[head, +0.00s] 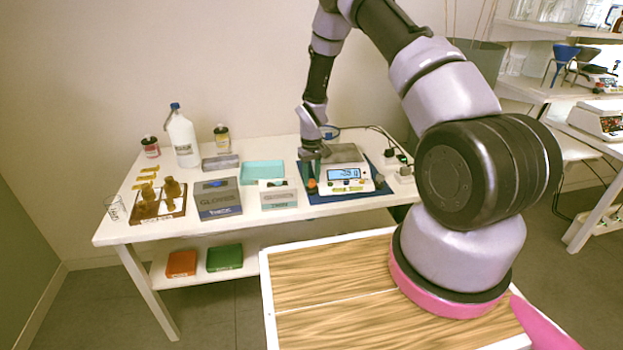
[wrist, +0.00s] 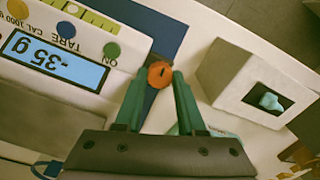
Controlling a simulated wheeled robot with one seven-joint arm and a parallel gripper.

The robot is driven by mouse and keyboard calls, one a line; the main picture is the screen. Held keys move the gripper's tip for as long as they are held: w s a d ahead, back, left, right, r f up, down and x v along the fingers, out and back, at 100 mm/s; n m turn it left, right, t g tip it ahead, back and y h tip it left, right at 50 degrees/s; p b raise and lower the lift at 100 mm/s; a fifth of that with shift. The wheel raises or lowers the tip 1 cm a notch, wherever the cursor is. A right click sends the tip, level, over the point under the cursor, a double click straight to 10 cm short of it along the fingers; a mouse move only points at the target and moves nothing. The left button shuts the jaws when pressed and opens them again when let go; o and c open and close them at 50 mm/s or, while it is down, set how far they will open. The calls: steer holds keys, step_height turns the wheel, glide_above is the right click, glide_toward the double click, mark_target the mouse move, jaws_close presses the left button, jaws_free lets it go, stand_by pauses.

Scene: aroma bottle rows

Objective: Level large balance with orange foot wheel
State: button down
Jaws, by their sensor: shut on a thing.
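The large balance (head: 345,172) sits on a blue mat (head: 322,196) at the right part of the white table, with a lit display. In the wrist view its display (wrist: 55,58) reads about -35 g. The orange foot wheel (wrist: 160,74) is at the balance's front corner; it also shows in the head view (head: 311,185). My gripper (wrist: 159,84) has its green fingers on either side of the orange wheel, shut on it. In the head view my gripper (head: 311,172) points down at the balance's left front corner.
A white box with a blue glove showing (wrist: 267,98) stands close beside the wheel. A grey glove box (head: 218,198), teal tray (head: 262,172), white bottle (head: 183,140) and brown bottles in a rack (head: 158,198) are farther left. Cables lie behind the balance.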

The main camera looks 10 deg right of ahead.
mark_target(312, 181)
steer(key=shift+m, duration=0.7)
steer(key=c, duration=0.5)
jaws_free()
step_height(312, 181, up, 11)
steer(key=shift+f, duration=0.1)
